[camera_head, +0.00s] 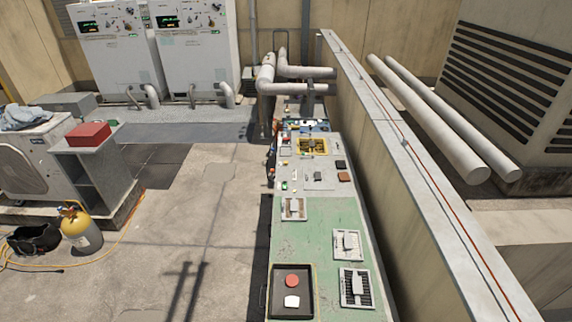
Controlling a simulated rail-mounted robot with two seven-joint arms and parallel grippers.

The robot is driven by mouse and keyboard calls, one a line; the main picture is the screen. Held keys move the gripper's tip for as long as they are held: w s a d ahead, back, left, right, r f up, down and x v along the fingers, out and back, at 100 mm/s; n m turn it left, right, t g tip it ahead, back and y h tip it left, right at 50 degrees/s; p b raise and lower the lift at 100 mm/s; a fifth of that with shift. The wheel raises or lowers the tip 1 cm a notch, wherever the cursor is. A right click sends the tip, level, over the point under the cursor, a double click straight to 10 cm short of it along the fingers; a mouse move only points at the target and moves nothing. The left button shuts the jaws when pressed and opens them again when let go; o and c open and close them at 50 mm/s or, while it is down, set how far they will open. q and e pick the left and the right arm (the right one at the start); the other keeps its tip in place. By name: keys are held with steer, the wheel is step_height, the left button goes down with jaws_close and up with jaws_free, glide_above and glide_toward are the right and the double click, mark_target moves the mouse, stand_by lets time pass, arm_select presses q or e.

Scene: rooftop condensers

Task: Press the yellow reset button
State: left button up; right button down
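A long bench (316,228) with a green top runs away from me beside the low wall. Toward its far end a small yellow-framed patch (311,146) with dark detail shows; it is too small to tell whether it holds a yellow reset button. No yellow button can be made out clearly elsewhere. Neither of my grippers is in view.
A black tray (309,296) on the near bench holds a red round piece and a white piece. Grey vented fittings (347,244) sit nearby. A low wall (395,150) bounds the bench's right. A yellow gas cylinder (79,226) stands left; concrete floor between is mostly clear.

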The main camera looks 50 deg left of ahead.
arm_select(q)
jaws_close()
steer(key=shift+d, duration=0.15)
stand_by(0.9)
